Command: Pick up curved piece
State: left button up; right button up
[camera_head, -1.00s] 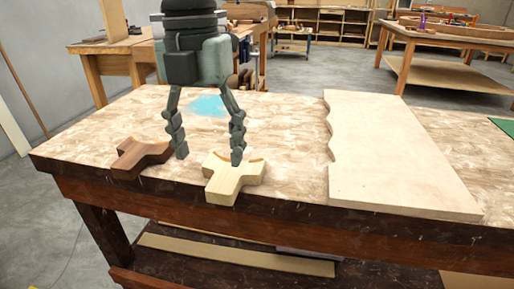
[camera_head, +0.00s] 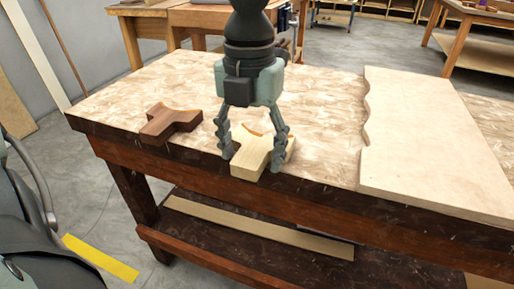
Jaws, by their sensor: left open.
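The pale curved piece (camera_head: 253,161) lies on the workbench (camera_head: 318,122) near its front edge. A dark brown curved piece (camera_head: 170,122) of similar shape lies to its left. My left gripper (camera_head: 252,158) points down over the pale piece with its fingers spread, one on each side of the piece. It is open; I cannot tell whether the fingers touch the wood. The gripper hides part of the piece's upper side. My right gripper is not in view.
A large pale board with a wavy left edge (camera_head: 425,140) lies on the right of the bench. The bench top between it and the pale piece is clear. A yellow floor strip (camera_head: 101,258) is at the lower left. Other benches stand behind.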

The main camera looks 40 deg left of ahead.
pick_arm(q)
jog(key=c, duration=1.3)
jog(key=shift+o, duration=0.2)
jog(key=shift+r, duration=0.15)
